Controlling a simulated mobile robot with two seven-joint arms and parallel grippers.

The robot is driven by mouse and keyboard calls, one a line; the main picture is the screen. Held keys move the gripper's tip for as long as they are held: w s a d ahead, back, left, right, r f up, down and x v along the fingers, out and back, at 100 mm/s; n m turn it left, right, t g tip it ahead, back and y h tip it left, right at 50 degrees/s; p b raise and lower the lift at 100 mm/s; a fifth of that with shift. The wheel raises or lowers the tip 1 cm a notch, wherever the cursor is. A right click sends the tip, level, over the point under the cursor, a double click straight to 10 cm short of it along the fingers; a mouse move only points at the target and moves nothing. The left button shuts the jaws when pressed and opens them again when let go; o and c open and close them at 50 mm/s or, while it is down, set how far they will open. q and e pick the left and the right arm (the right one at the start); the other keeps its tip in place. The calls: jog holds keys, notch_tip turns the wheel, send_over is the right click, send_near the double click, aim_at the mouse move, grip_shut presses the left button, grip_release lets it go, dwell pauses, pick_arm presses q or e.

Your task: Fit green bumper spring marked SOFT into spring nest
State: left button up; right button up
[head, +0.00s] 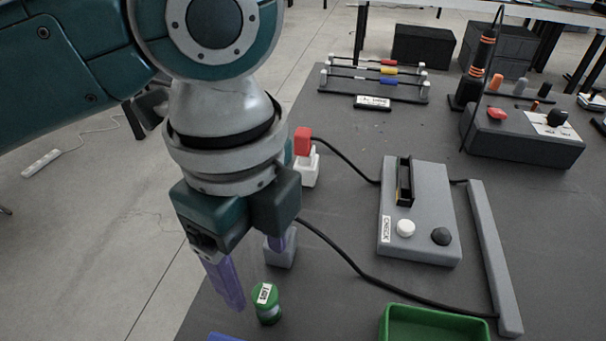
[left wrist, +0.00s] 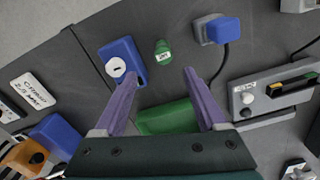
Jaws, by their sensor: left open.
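A green spring (head: 267,303) with a white label stands on the dark table near its left edge. It also shows in the left wrist view (left wrist: 163,50), just beyond my fingertips; the label's word is too small to read surely. My left gripper (head: 258,275) has its purple fingers apart and points down, empty, close above and behind the spring. In the left wrist view the open fingers (left wrist: 162,71) leave the spring between and ahead of their tips. A blue block (left wrist: 122,62) with a white round piece lies left of the spring; I cannot tell whether it is the spring nest.
A green tray (head: 432,325) stands at the front. A grey block (head: 281,252) with a cable is close behind the gripper. A grey CHECK box (head: 420,215) with buttons and a grey bar (head: 495,258) stand to the right.

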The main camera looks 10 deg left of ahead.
aim_at(264, 294)
pick_arm(q)
notch_tip(264, 294, down, 4)
jog(key=shift+w+b, duration=0.1)
jog(key=shift+b, duration=0.35)
jog(key=f, duration=0.2)
jog(key=f+b, duration=0.1)
jog(key=f, duration=0.2)
jog(key=shift+w+a+f, duration=0.1)
jog(key=shift+w+f, duration=0.1)
jog(key=shift+f, duration=0.05)
grip_shut()
